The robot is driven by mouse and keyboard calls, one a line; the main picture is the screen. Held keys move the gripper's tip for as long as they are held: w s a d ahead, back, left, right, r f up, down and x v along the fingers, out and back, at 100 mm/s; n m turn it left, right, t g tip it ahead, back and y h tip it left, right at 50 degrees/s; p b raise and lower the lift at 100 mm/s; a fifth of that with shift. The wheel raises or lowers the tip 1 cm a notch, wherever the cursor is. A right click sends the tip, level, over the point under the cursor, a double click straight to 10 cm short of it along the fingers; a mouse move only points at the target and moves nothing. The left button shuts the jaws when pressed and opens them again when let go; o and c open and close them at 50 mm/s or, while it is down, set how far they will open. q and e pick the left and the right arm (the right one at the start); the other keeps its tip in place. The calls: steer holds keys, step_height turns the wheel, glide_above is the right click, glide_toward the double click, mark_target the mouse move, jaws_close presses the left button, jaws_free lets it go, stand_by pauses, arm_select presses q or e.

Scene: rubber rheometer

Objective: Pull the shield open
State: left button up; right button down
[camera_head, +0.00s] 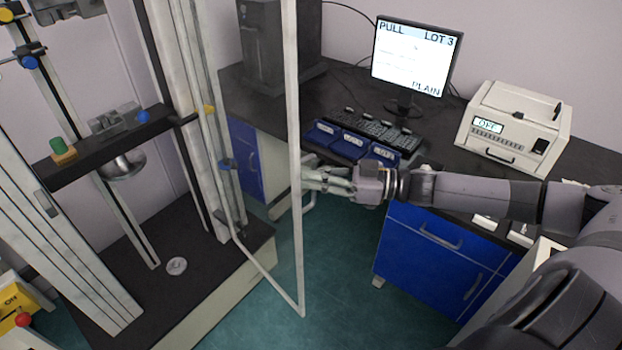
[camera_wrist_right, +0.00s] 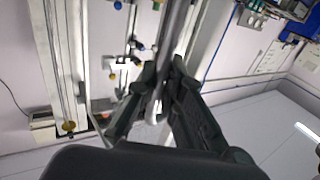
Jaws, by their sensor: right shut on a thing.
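The shield (camera_head: 297,130) is a clear panel in a thin white frame, standing in front of the test machine and swung out from it toward the right. Its lower corner hangs over the floor. My right gripper (camera_head: 308,178) reaches in from the right at the shield's near upright edge. In the right wrist view its fingers (camera_wrist_right: 160,95) are closed around a grey bar, which appears to be the shield's handle (camera_wrist_right: 158,105). A part of the handle also shows below the gripper in the head view. My left gripper is in neither view.
The test machine with its dark crossbeam (camera_head: 95,150) and dark base (camera_head: 190,265) stands at the left. At the right a dark bench carries a monitor (camera_head: 415,60), blue trays (camera_head: 340,142) and a white instrument (camera_head: 510,130). Blue drawers (camera_head: 435,255) stand below. Green floor is open between.

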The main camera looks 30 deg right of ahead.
steer(key=shift+d+f, duration=0.1)
steer(key=c, duration=1.7)
jaws_free()
steer(key=v, duration=1.2)
